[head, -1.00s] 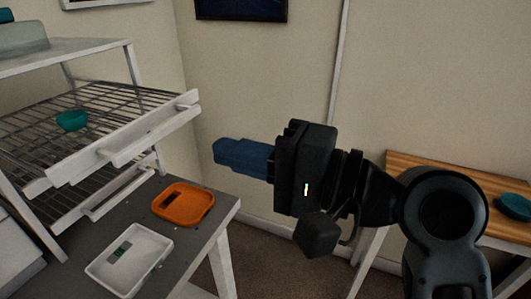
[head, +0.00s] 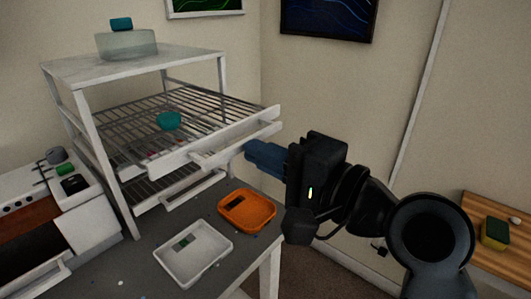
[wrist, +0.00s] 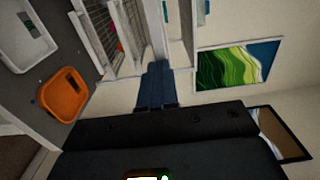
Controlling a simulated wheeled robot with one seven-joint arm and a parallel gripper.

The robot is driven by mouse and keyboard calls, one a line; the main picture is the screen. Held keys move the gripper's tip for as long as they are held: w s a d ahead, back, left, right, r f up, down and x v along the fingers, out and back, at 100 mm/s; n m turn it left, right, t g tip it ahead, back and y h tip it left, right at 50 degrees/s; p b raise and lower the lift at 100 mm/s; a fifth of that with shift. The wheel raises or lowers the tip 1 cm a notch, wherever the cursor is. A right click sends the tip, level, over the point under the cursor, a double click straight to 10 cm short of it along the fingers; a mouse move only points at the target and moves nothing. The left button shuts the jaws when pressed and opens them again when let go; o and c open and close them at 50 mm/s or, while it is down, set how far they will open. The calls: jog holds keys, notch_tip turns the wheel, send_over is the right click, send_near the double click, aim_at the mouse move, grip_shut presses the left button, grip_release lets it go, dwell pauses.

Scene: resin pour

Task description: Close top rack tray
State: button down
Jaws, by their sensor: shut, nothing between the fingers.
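The top rack tray (head: 222,137) is a wire tray with a white front rail and handle. It is pulled out of the white rack (head: 93,147), and a teal bowl (head: 168,121) sits on its wires. My gripper (head: 248,150), with blue fingers, is shut and empty. In the head view its fingertips are close to the right end of the tray's front; I cannot tell whether they touch. In the wrist view the shut fingers (wrist: 157,68) point towards the white rail beside the wires.
A lower wire tray (head: 180,190) is under the top one. An orange tray (head: 247,211) and a white tray (head: 193,252) lie on the grey table (head: 142,262). A clear container (head: 127,43) stands on the rack. A wooden table (head: 490,220) is at right.

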aim_at(191, 122)
jog(key=p+x, duration=0.1)
jog(key=x, duration=1.5)
jog(key=shift+w+a+p, duration=0.1)
jog(key=shift+p, duration=0.2)
jog(key=shift+w+a+r, duration=0.1)
jog(key=shift+a, duration=0.05)
jog(key=shift+r, duration=0.1)
jog(key=shift+a+r, duration=0.1)
jog(key=shift+r, duration=0.05)
